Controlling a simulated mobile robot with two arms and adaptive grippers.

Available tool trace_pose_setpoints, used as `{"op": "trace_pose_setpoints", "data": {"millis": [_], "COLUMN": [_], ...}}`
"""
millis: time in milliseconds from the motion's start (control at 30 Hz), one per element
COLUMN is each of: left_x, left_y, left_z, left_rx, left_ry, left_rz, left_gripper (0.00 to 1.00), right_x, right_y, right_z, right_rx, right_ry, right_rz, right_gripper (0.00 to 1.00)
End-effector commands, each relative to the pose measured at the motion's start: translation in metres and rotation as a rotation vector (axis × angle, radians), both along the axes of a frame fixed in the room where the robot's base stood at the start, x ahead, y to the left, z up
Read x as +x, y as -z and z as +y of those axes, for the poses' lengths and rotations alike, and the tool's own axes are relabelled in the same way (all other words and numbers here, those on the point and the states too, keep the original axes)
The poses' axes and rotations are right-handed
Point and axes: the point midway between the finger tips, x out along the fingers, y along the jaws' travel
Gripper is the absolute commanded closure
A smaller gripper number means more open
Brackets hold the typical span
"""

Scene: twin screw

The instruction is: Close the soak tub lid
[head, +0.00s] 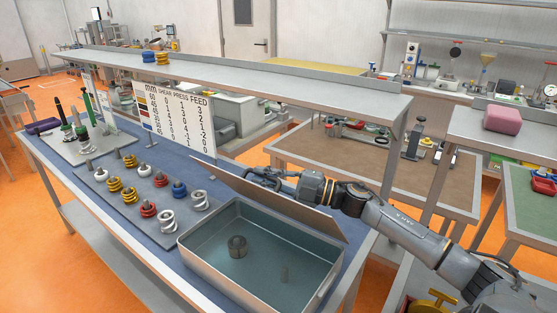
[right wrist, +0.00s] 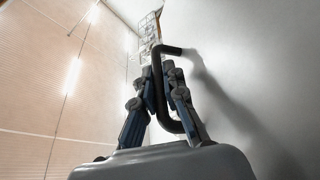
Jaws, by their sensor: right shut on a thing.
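The soak tub (head: 191,248) is a grey metal box with bluish liquid at the front of the bench. Its lid (head: 268,198) is open, standing tilted up along the tub's back edge. My right gripper (head: 257,174) reaches over the lid from the right. In the right wrist view my right gripper (right wrist: 162,75) is shut around a black bar handle (right wrist: 169,50), beside a pale grey surface that looks like the lid. My left gripper is not in view.
Tools stand on a plate (head: 85,150) at the far left.

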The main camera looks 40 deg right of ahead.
Motion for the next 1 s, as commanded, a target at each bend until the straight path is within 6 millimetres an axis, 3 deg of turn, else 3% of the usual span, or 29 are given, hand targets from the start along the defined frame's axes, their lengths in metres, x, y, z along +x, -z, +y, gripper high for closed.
{"op": "trace_pose_setpoints", "data": {"millis": [200,500,700,1000], "left_x": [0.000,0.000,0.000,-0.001], "left_y": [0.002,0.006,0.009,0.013], "left_z": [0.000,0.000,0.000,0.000], "left_rx": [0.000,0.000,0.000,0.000], "left_ry": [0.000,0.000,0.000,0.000], "left_rz": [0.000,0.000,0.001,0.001], "left_gripper": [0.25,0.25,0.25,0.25], "right_x": [-0.012,-0.023,-0.028,-0.030], "right_y": [0.027,0.074,0.109,0.148], "right_z": [0.039,0.080,0.097,0.106], "right_rx": [-0.199,-0.472,-0.639,-0.819], "right_ry": [-0.002,-0.001,0.002,0.004], "right_rz": [-0.057,-0.137,-0.186,-0.238], "right_gripper": [1.00,1.00,1.00,1.00]}}
